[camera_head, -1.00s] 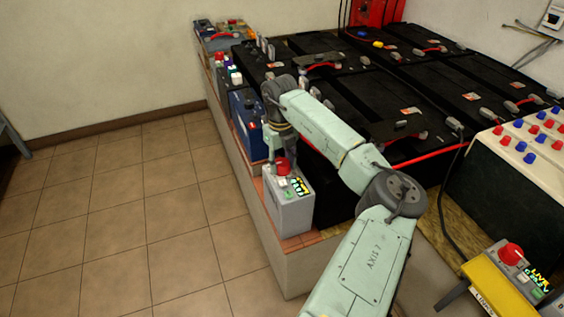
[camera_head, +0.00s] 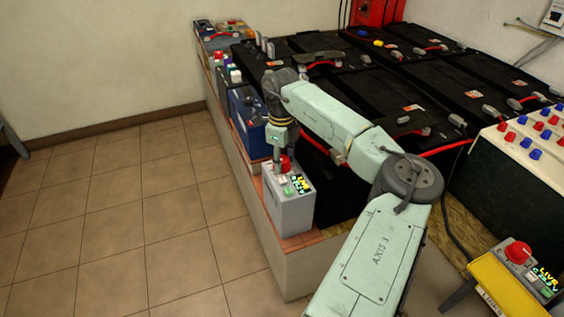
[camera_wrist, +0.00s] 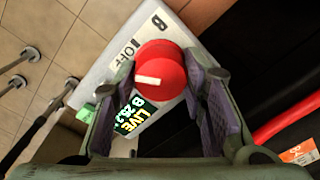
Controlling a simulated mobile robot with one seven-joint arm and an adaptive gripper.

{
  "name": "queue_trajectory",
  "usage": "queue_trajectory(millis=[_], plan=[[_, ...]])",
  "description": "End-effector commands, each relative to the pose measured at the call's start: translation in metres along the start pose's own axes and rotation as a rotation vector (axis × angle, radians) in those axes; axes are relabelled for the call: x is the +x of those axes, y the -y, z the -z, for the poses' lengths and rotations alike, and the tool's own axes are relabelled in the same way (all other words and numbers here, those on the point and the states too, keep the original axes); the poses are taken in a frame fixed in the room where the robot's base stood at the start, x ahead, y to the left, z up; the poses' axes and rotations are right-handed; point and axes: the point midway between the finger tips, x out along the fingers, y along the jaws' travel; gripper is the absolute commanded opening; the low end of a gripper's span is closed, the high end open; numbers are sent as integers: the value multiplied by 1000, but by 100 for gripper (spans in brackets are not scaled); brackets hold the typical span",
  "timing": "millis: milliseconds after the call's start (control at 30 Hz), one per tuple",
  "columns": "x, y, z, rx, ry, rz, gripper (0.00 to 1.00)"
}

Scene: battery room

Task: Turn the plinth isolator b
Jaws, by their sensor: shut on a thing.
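The plinth isolator b is a grey box (camera_head: 290,208) on the tiled plinth, with a red knob (camera_head: 286,164) and a lit display on its top. In the wrist view the red knob (camera_wrist: 161,72) has a white pointer line lying nearly level across the picture. A plate lettered B and OFF (camera_wrist: 130,45) lies beside it, and the display (camera_wrist: 135,116) reads LIVE with a B line below. My gripper (camera_wrist: 165,80) has its purple-padded fingers on either side of the knob, shut on it. In the head view my gripper (camera_head: 280,152) comes down from above onto the knob.
A blue box (camera_head: 246,122) stands just behind on the plinth, with more units further back. Black batteries (camera_head: 340,90) with red cables fill the right. Another red-knobbed unit (camera_head: 519,254) sits on a yellow stand at front right.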

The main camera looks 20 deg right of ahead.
Motion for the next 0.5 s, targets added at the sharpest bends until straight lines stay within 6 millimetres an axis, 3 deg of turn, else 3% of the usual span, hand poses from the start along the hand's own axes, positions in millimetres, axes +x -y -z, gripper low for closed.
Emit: queue_trajectory(millis=[500], plan=[[1,0,0,-491,14,1,11]])
